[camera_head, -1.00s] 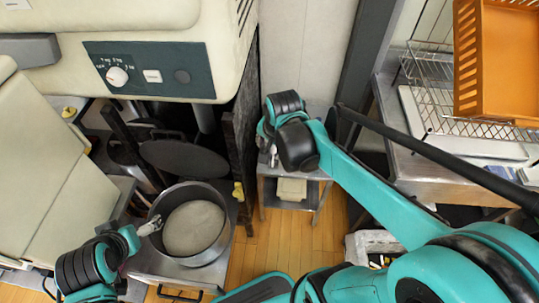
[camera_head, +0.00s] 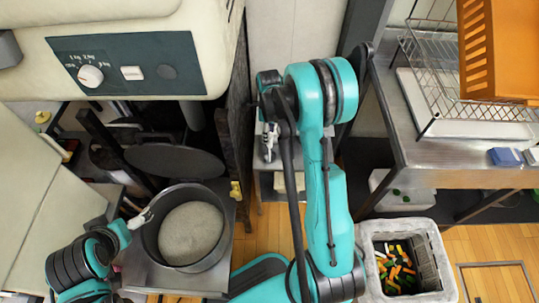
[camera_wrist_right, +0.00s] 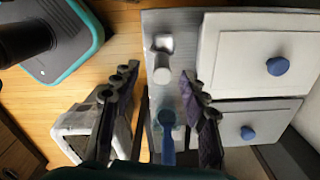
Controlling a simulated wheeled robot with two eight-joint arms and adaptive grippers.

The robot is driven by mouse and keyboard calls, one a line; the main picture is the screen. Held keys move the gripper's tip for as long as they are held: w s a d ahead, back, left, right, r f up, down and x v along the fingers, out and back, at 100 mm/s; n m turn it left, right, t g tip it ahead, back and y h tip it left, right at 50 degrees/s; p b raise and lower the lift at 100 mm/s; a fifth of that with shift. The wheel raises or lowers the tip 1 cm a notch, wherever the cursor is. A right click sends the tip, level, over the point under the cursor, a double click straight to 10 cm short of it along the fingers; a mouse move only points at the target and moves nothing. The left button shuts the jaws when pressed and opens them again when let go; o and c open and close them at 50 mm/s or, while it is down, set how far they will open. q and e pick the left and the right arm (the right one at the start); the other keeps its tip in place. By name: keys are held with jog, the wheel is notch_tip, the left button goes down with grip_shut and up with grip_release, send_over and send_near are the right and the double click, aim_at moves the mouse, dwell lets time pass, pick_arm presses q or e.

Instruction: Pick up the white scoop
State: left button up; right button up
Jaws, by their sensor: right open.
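The white scoop (camera_wrist_right: 163,58) lies on a narrow metal shelf in the right wrist view, left of two white lidded containers. My right gripper (camera_wrist_right: 158,82) is open, its two dark fingers apart on either side of the scoop's near end in the picture; nothing is held. In the head view my right gripper (camera_head: 269,142) is over the small metal stand (camera_head: 268,187), partly hidden by my arm, and the scoop cannot be made out. My left gripper (camera_head: 141,218) is at the left rim of the pot; its jaws are too small to read.
A blue utensil (camera_wrist_right: 167,120) lies near the scoop. The containers have blue knobs (camera_wrist_right: 277,66). A grey pot (camera_head: 148,240) of pale grain stands at left. A white bin (camera_head: 440,270) with coloured scraps stands at right. An orange basket (camera_head: 500,50) is on a rack.

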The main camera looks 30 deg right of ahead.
aim_at(270, 148)
jog(key=f+b, duration=0.1)
jog(key=f, duration=0.1)
jog(key=f+b, duration=0.1)
jog(key=f, duration=0.1)
jog(key=shift+d+f, duration=0.2)
jog(key=shift+f, duration=0.2)
jog(key=shift+r, duration=0.1)
grip_shut()
jog(key=shift+r, duration=0.1)
